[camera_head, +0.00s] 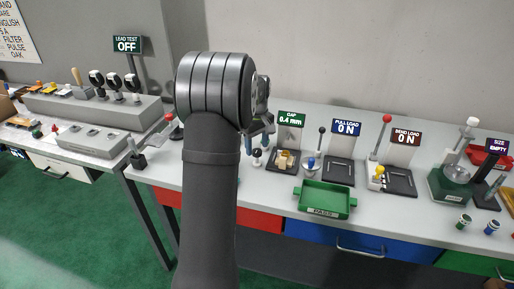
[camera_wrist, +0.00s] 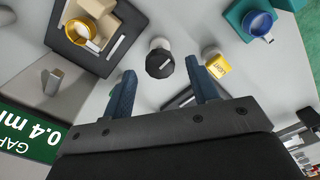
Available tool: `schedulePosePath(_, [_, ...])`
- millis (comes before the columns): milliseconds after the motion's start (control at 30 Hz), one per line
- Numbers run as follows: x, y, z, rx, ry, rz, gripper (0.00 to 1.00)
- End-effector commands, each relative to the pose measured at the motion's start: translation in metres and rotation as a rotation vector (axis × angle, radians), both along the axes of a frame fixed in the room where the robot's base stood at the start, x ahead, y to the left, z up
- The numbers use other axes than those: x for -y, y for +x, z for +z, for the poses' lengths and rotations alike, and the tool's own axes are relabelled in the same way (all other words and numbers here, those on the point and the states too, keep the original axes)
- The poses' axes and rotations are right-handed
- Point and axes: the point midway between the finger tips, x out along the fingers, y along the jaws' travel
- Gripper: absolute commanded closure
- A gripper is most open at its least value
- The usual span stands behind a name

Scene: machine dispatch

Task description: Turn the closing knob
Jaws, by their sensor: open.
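A black faceted knob (camera_wrist: 159,64) on a pale round post stands beside the gap station, and I take it for the closing knob. It shows in the head view as a small dark knob (camera_head: 257,153) left of the gap fixture. My gripper (camera_wrist: 160,72) is open, with one blue finger on each side of the knob in the wrist view. I cannot tell whether the fingers reach down around it or touch it. In the head view my arm hides much of the gripper. The gap sign (camera_head: 291,119) reads 0.4 mm.
The beige gap fixture (camera_wrist: 124,26) holds a yellow-ringed part close by. A green tray (camera_head: 325,199) sits at the bench front.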

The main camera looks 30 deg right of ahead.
Motion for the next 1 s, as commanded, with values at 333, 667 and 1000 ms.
schedulePosePath(333, [0.0001, 0.0000, -0.0150, 0.001, -0.001, 0.000, 0.46])
schedulePosePath(667, [0.0001, 0.0000, -0.0147, 0.001, -0.001, 0.000, 0.85])
schedulePosePath(1000, [0.0001, 0.0001, -0.0145, 0.000, -0.001, -0.031, 0.91])
